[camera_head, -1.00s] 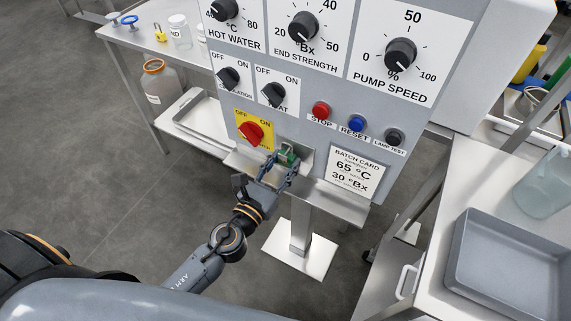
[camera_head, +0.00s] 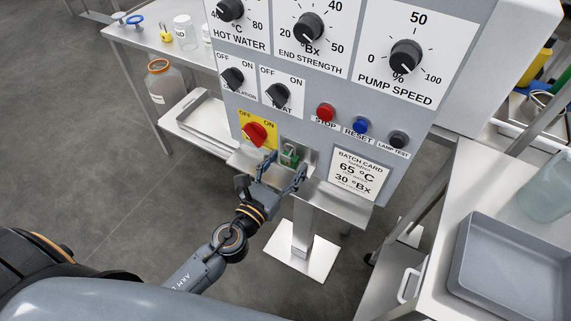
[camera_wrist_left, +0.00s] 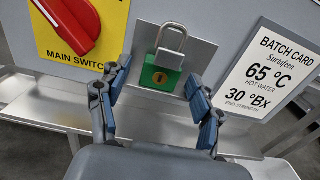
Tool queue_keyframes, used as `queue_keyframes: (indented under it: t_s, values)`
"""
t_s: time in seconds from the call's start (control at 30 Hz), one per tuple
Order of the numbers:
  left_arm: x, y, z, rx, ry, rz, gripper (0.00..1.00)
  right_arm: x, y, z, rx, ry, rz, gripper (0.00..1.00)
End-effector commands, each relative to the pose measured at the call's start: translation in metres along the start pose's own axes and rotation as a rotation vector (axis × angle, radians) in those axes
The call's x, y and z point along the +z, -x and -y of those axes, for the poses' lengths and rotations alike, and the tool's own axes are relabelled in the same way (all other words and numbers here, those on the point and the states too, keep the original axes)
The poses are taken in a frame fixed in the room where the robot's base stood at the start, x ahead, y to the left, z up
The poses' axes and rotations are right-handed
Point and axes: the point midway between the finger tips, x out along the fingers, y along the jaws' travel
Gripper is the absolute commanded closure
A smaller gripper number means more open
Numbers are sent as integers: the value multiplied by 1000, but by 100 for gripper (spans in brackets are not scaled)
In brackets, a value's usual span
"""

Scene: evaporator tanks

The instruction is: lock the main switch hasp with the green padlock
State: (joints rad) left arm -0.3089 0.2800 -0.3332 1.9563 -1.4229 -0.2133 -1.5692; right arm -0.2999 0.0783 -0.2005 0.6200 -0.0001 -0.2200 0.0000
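The green padlock (camera_head: 289,157) is upright at a metal plate right of the main switch (camera_head: 254,133), a red knob on a yellow label. I cannot tell whether the shackle passes through a hasp or is closed. My left gripper (camera_head: 286,163) is open, its fingers spread left and right of the padlock and apart from it. The left wrist view shows the fingers too (camera_wrist_left: 157,80). My right gripper is out of view.
A narrow metal ledge (camera_head: 340,203) runs along the panel's bottom. The batch card (camera_head: 357,174) is to the right. Stop and reset buttons (camera_head: 361,126) sit above it. A yellow padlock (camera_head: 166,34) stands on the table at left. A grey tray (camera_head: 520,265) lies at right.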

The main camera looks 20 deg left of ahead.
Motion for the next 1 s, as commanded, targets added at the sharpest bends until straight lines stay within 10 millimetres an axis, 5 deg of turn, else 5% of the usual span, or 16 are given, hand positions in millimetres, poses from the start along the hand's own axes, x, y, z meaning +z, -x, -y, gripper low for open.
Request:
queue_keyframes:
  t_s: [1.0]
  values:
    - [-1, 60, 0, 0, 0, -1, 35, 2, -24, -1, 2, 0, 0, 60]
